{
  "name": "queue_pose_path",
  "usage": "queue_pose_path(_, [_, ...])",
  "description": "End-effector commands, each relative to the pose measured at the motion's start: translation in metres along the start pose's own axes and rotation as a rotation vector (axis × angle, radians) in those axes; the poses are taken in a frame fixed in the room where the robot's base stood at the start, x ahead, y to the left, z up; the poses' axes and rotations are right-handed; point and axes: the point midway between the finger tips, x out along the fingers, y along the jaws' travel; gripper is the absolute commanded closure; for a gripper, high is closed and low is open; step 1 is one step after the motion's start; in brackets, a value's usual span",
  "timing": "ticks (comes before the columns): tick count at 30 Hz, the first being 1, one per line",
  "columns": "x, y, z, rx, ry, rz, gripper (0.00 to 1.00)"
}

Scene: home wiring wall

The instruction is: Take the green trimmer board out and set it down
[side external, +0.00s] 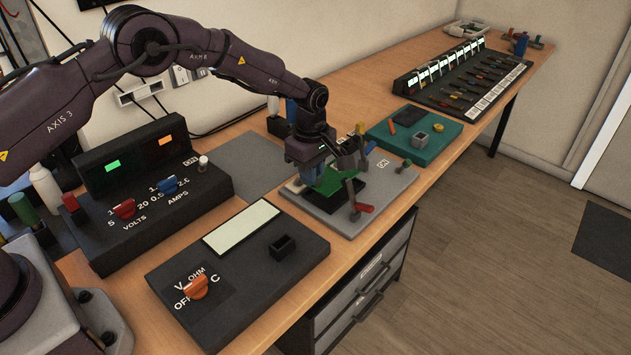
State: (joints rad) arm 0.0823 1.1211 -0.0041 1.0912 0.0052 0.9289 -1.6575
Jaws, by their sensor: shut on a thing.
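The green trimmer board (332,182) is a small flat green piece over the grey fixture plate (384,197). My gripper (328,176) is directly above the board, pointing down, and is shut on it. The board looks slightly tilted, with a dark recess or pad (345,196) showing beside and below it. I cannot tell whether the board is clear of the fixture. The fingertips are partly hidden by the gripper body and the board.
A red-handled lever (363,207) and other clamps stand close around the board. A teal tray (421,138) lies to the right. A black meter (240,270) lies in front and a power supply (145,190) stands left. A bare grey mat (235,165) lies behind.

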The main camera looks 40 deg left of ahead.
Motion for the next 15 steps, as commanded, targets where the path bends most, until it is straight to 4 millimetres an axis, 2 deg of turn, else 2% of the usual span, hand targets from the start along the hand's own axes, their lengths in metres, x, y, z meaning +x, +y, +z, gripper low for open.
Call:
queue_pose_path(7, [-0.051,-0.041,-0.003,0.000,0.000,0.004,1.00])
queue_pose_path(15, [-0.073,-0.094,-0.007,0.000,0.000,0.002,1.00])
